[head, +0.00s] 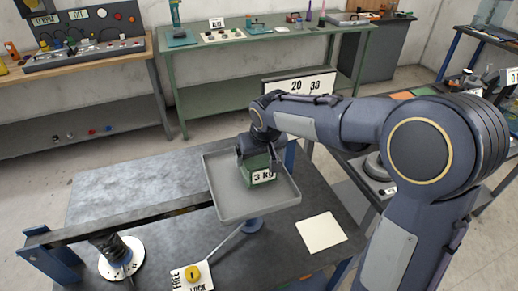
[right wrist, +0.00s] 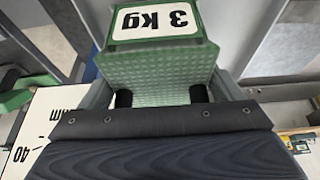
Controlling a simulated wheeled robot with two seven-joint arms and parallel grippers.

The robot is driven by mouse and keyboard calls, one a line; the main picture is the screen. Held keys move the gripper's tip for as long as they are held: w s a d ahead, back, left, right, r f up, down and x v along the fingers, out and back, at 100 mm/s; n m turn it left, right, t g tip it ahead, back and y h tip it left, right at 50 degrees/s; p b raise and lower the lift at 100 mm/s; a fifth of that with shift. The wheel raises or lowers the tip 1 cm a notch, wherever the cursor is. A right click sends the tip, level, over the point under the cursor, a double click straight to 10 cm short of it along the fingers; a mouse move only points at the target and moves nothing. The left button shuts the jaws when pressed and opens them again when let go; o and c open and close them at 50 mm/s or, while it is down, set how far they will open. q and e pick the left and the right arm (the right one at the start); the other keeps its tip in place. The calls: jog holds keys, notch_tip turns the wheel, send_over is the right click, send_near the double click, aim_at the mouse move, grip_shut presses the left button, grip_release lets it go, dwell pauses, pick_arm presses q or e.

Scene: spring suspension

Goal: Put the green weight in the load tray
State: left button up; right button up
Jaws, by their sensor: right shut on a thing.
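The green weight (head: 258,174) carries a white "3 kg" label and is over the grey load tray (head: 228,213) in the head view. My right gripper (head: 254,152) is above the tray and shut on the weight. In the right wrist view the weight (right wrist: 160,72) shows its label upside down, between the two dark fingertips of the gripper (right wrist: 160,97). Whether the weight's underside touches the tray floor cannot be told. My left gripper is not in view.
The tray is joined to a dark lever beam (head: 130,218) over the workbench. A spring (head: 112,246) on a white disc, a yellow lock knob (head: 192,273) and a blank white plate (head: 321,232) are nearby. A scale board (head: 300,84) stands behind the tray.

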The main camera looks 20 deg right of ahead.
jog(key=shift+w+f, duration=0.1)
jog(key=shift+f, duration=0.35)
jog(key=shift+f, duration=0.1)
jog(key=o, duration=1.9)
jog(key=shift+s+f, duration=0.25)
jog(key=shift+s, duration=0.05)
jog(key=shift+r, duration=0.2)
jog(key=v, duration=1.2)
jog(key=s+d+f+y, duration=0.1)
jog(key=s+f, duration=0.2)
jog(key=s, duration=0.5)
jog(key=s+f+m+y, duration=0.1)
jog(key=s+f, duration=0.2)
jog(key=s, duration=0.4)
jog(key=s+d+f+m+t+y+b, duration=0.1)
jog(key=s+f, duration=0.3)
jog(key=s, duration=0.4)
jog(key=shift+s+d+y, duration=0.3)
jog(key=shift+s+d, duration=0.05)
